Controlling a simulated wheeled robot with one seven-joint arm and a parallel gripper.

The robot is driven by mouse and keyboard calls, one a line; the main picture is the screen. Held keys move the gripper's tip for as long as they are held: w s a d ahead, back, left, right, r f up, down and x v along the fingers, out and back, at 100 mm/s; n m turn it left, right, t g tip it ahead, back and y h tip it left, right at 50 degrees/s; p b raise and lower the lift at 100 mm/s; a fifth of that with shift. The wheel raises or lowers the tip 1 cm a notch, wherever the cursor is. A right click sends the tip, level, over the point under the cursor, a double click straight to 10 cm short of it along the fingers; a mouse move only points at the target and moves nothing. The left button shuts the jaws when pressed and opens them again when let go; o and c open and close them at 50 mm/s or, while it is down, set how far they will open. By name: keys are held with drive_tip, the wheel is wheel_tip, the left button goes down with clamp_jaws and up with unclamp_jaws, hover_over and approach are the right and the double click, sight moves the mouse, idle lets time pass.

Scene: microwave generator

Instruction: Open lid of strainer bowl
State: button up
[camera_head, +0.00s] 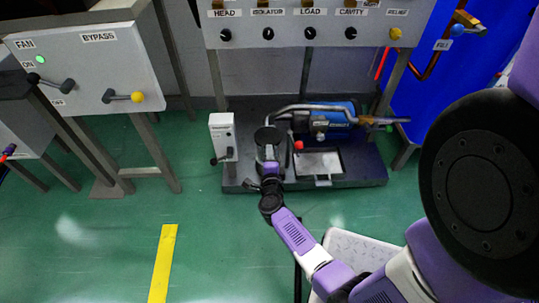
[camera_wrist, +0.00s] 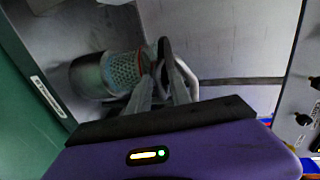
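The strainer bowl (camera_wrist: 86,78) is a grey metal cylinder lying sideways in the wrist view, left of my fingers. A teal perforated basket (camera_wrist: 122,71) shows at its right end, with a reddish rim. A thin dark round edge, perhaps the lid (camera_wrist: 165,50), stands right of that rim, apart from the bowl. My gripper (camera_wrist: 160,72) has its two grey fingers around or beside this edge; I cannot tell whether they grip it. In the head view my gripper (camera_head: 268,148) is low over the dark skid, and the bowl is hidden or too small to tell.
A blue motor (camera_head: 335,121) with a pipe (camera_head: 310,107) stands right of my gripper on the skid (camera_head: 350,172). A white box (camera_head: 222,135) with a lever stands close on the left. A control panel (camera_head: 310,25) overhangs behind. The green floor (camera_head: 110,235) in front is clear.

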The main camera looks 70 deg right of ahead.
clamp_jaws()
idle(1.2)
